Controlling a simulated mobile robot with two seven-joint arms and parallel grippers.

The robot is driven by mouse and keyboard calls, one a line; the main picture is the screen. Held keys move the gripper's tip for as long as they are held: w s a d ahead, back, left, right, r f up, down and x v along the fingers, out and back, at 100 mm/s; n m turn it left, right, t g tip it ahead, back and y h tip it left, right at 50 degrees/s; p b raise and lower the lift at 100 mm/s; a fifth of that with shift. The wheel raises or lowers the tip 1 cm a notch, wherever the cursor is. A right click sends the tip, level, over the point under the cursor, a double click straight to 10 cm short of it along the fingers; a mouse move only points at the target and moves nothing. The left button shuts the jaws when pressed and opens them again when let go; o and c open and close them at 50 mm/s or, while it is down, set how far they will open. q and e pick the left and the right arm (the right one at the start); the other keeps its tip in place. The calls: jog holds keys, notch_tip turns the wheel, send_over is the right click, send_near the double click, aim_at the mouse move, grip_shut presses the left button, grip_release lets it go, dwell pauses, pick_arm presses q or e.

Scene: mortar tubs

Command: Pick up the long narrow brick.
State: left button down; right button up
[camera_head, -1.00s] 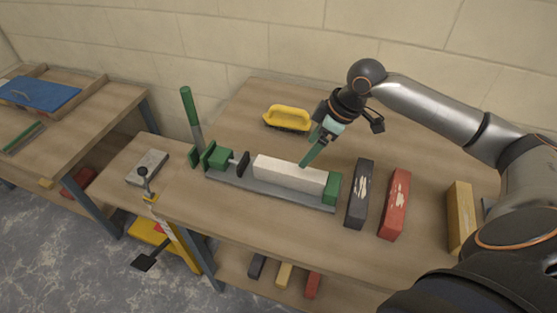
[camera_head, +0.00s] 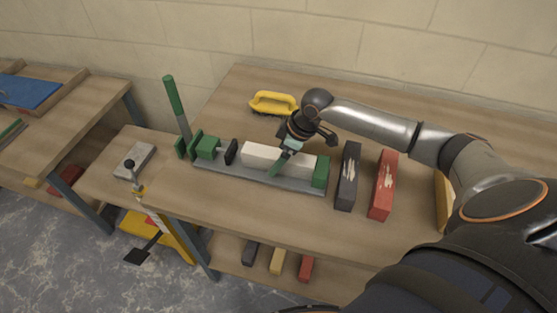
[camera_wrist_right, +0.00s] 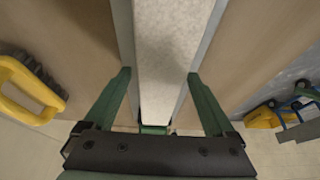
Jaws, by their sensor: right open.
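The long narrow brick (camera_head: 262,153) is whitish and lies lengthwise in a grey vise (camera_head: 232,176) with green end blocks on the table. In the right wrist view the brick (camera_wrist_right: 172,50) runs up the middle of the picture. My right gripper (camera_head: 277,170) is at the brick, right of its middle, pointing down. In the wrist view its two green fingers (camera_wrist_right: 158,75) are open, one on each side of the brick, with gaps visible. I cannot tell how far down the fingers reach. My left gripper is not in view.
A dark brick (camera_head: 348,177) and a red brick (camera_head: 383,185) lie right of the vise, with a yellow one (camera_head: 444,203) partly hidden by my arm. A yellow-handled brush (camera_head: 273,102) lies behind. The vise's green lever (camera_head: 175,98) stands up at its left.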

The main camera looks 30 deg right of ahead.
jog(key=shift+f, duration=0.15)
grip_shut()
dwell(0.6)
jog(key=shift+w+r, duration=0.15)
jog(key=shift+r, duration=0.05)
dwell(0.3)
